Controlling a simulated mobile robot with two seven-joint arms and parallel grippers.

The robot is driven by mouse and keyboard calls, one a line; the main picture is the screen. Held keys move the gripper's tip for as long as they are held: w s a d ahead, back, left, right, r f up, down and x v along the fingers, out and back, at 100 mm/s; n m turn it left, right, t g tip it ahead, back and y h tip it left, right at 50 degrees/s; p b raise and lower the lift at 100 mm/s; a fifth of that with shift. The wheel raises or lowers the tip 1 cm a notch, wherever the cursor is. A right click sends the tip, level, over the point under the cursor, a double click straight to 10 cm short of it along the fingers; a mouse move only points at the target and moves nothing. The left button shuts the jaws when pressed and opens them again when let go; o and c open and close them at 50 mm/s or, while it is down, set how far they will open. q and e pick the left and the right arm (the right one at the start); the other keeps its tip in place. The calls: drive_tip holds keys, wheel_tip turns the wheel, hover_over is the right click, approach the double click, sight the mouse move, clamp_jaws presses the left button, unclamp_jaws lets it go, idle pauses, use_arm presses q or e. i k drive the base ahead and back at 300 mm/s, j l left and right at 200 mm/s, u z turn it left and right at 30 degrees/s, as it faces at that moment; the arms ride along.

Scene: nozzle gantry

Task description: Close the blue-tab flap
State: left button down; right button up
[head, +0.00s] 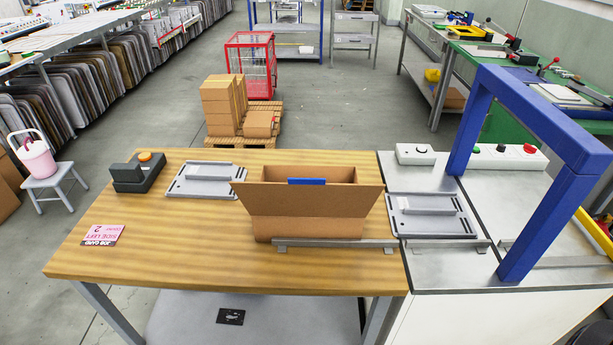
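An open brown cardboard box (305,229) stands on the wooden table top near its right end. Its near flap (306,201) stands up, wider at its top free edge than at its lower fold. The blue tab (307,181) sits at the middle of that top edge, so this flap is open. Behind it the far part of the box (310,172) shows; the flap hides most of the inside. Neither of my grippers is in view.
A metal rail (335,244) runs along the table in front of the box. Grey plates lie left (203,180) and right (433,216) of it. A blue gantry frame (535,115) rises over the metal bench at right. The table's left front is mostly clear.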

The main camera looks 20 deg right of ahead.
sight(298, 197)
drive_tip(key=i+l+z, duration=0.1)
drive_tip(key=i+z, duration=0.15)
drive_tip(key=z, duration=0.2)
drive_tip(key=i+z, duration=0.25)
drive_tip(key=z, duration=0.15)
drive_tip(key=k+l+z, duration=0.25)
drive_tip(key=l+z, duration=0.2)
drive_tip(key=l, duration=0.3)
